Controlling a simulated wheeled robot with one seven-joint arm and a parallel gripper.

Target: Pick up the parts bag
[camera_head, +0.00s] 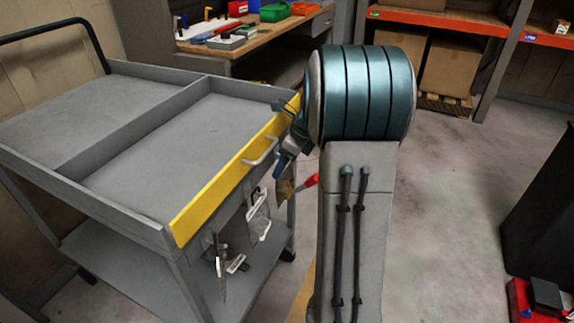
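A grey cart with a yellow front edge (225,185) stands at the left. Several small things hang below that edge. One is a pale, partly clear pouch-like thing (259,222), which may be the parts bag. A small brown thing (284,192) hangs farther right, beside my arm, and could also be a bag; I cannot tell which is the parts bag. My gripper (284,136) is at the far right end of the yellow edge, above the brown thing. My arm's large teal joint partly hides it, and I cannot tell whether its fingers are apart or hold anything.
The cart's divided top tray (190,125) is empty. A pointed tool (221,275) hangs at the cart's front, and a red-tipped thing (305,183) shows beside my arm. A workbench (235,43) with bins and shelves with cartons (447,68) stand behind.

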